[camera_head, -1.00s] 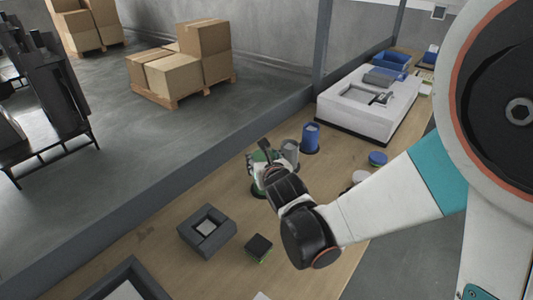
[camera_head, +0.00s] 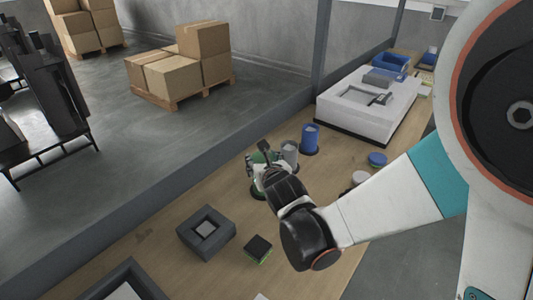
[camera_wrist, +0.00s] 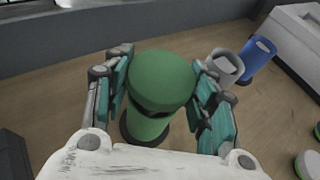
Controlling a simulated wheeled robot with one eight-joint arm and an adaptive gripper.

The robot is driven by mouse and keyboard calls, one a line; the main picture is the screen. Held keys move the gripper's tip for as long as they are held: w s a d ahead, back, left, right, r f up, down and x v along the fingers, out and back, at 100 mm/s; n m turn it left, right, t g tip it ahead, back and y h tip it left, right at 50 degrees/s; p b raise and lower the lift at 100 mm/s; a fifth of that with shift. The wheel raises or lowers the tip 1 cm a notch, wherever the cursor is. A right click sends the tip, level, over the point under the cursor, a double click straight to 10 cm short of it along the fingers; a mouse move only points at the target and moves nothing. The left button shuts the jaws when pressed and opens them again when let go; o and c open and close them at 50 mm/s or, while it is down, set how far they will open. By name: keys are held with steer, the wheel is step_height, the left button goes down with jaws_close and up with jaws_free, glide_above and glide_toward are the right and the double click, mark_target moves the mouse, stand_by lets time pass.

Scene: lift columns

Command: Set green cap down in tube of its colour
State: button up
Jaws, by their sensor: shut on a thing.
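The green cap (camera_wrist: 162,78) is between the teal-padded fingers of my gripper (camera_wrist: 160,70), which is shut on it. The green tube (camera_wrist: 148,128) stands upright on a dark round base just below the cap. A dark band shows between cap and tube, and the cap hides the tube's mouth, so I cannot tell whether they touch. In the head view my gripper (camera_head: 264,160) is over the green tube's place and mostly hides cap and tube.
A grey tube (camera_head: 290,154) and a blue tube (camera_head: 310,137) stand close by on the right. A blue cap (camera_head: 377,159) and a pale cap (camera_head: 360,177) lie further right. A dark square holder (camera_head: 206,232) and a small black block (camera_head: 258,248) lie nearer.

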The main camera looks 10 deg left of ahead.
steer(key=o, duration=1.1)
steer(key=shift+r+p, duration=2.55)
steer(key=shift+r, duration=1)
